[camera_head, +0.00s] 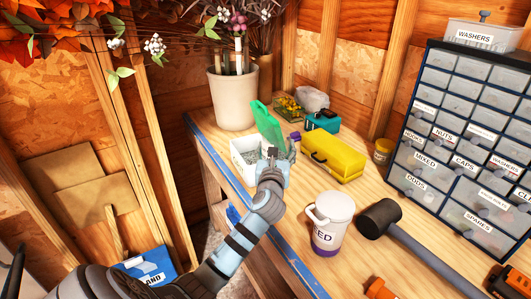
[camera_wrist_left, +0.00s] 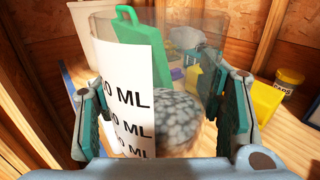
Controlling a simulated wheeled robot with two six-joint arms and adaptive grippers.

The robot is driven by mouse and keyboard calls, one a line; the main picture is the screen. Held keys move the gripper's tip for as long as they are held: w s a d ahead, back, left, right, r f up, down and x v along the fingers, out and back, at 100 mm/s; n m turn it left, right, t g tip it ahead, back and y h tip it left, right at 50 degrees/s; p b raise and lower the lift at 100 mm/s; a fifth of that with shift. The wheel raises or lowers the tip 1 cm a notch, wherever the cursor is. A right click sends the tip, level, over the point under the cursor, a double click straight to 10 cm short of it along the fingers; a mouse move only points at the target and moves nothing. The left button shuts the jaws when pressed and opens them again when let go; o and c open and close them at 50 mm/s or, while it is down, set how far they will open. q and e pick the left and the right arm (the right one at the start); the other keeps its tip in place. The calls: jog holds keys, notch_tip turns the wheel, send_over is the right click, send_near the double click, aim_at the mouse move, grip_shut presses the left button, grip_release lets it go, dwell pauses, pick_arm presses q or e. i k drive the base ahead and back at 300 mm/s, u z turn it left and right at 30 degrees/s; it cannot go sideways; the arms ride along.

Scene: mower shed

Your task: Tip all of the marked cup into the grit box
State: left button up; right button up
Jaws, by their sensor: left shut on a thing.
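The marked cup (camera_wrist_left: 128,100) is clear with a white label printed with ML marks, and it fills the middle of the left wrist view. Grey pebbles (camera_wrist_left: 172,122) show through its clear wall, low down. My left gripper (camera_head: 274,158) is shut on the cup, with a finger on each side of it. In the head view the cup is mostly hidden by the gripper and hard to make out. A white open box (camera_head: 236,158) with greyish contents, probably the grit box, stands just left of my gripper on the bench. My right gripper is not in view.
A green board (camera_head: 267,124) stands behind the gripper. A yellow case (camera_head: 333,158) lies to its right. A white mug (camera_head: 330,222) and a mallet (camera_head: 380,217) are nearer the front. A drawer cabinet (camera_head: 470,140) stands at right, and a plant pot (camera_head: 233,98) at the back left.

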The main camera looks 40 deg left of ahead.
aim_at(254, 159)
jog(key=u, duration=2.65)
jog(key=k, duration=0.5)
jog(key=z, duration=0.05)
